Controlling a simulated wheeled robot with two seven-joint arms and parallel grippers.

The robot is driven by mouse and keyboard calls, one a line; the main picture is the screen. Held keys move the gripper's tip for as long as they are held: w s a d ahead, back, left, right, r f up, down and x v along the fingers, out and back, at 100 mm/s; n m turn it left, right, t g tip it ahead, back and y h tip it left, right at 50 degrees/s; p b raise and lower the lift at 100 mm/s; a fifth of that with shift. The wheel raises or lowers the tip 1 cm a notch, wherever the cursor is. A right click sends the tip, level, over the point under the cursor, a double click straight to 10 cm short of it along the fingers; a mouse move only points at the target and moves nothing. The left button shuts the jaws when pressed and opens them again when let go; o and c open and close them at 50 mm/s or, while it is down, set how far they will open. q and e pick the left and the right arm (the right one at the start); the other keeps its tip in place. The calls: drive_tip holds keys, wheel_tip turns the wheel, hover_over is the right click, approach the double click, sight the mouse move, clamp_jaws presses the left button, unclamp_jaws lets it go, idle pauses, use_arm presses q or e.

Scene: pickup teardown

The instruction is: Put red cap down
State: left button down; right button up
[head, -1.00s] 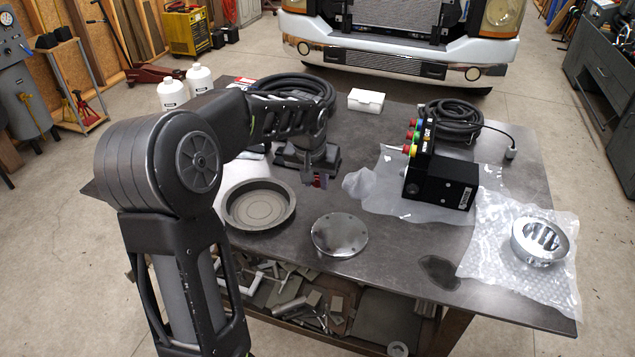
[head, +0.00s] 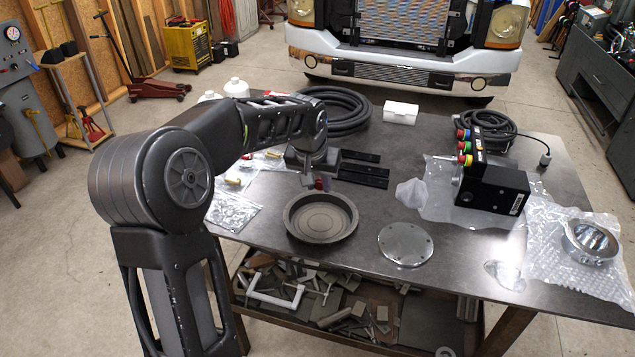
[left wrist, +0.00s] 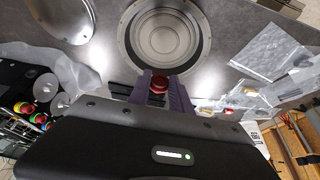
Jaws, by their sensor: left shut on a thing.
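My left gripper (head: 321,183) hangs just past the far rim of the round grey pan (head: 291,226), above the table. In the left wrist view the gripper (left wrist: 161,86) is shut on the red cap (left wrist: 159,83), held between its two fingers. In the head view only a small bit of the red cap (head: 319,184) shows below the gripper. The pan (left wrist: 125,42) looks empty and lies beyond the fingertips in the left wrist view. My right gripper is not in view.
A round metal plate (head: 405,244) lies right of the pan. Dark flat bars (head: 362,175) lie behind the gripper. A black box with coloured buttons (head: 492,188) and a metal ring on bubble wrap (head: 590,243) are farther right. Small bagged parts (head: 232,212) lie left of the pan.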

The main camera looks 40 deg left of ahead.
use_arm(q)
drive_tip(key=b, duration=0.7)
approach(321, 222)
drive_tip(key=shift+x, duration=2.75)
drive_tip(key=shift+s, duration=0.1)
drive_tip(key=c, duration=1.1)
unclamp_jaws()
wheel_tip(321, 222, up, 7)
drive_tip(key=p, duration=0.4)
